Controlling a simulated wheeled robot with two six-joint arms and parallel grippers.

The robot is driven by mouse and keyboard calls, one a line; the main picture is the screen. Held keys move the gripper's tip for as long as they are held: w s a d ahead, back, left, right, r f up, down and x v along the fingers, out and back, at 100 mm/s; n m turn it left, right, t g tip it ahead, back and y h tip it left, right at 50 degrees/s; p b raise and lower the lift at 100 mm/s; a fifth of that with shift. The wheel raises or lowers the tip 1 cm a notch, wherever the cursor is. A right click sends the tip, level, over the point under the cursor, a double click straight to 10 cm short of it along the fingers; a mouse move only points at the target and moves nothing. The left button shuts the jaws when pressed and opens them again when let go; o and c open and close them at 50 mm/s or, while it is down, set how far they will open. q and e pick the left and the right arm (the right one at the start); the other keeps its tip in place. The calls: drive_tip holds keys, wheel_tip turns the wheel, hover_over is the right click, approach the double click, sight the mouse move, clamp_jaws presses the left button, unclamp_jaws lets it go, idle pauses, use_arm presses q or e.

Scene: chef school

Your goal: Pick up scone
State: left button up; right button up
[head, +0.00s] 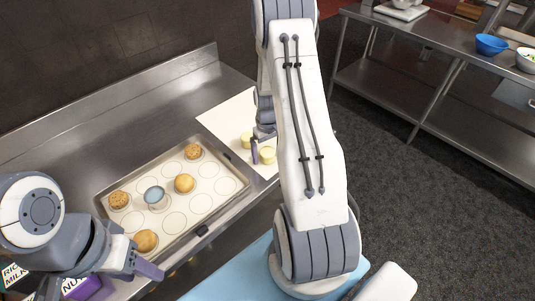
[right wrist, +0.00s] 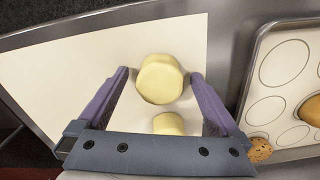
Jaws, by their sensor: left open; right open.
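Two pale, round scones sit side by side on a white sheet, the rear-left one (head: 247,140) and the front-right one (head: 267,155). My right gripper (head: 260,143) is low among them, pointing down. In the right wrist view its open fingers (right wrist: 160,80) stand either side of a large pale scone (right wrist: 160,72), with a gap at each side. The second pale scone (right wrist: 168,124) lies closer to the palm, partly hidden by it. My left gripper (head: 140,260) is open and empty at the tray's front-left corner, its fingers only partly seen.
A metal tray (head: 207,229) with a circle-marked mat holds several brown baked rounds, such as one at its middle (head: 184,183), and a small blue-topped round item (head: 155,196). Cartons (head: 80,288) stand at the lower left. The white sheet (head: 222,118) is bare behind the scones.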

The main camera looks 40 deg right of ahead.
drive_tip(key=shift+c, duration=0.3)
drive_tip(key=c, duration=1.3)
drive_tip(key=shift+r, duration=0.1)
drive_tip(key=shift+c, duration=0.2)
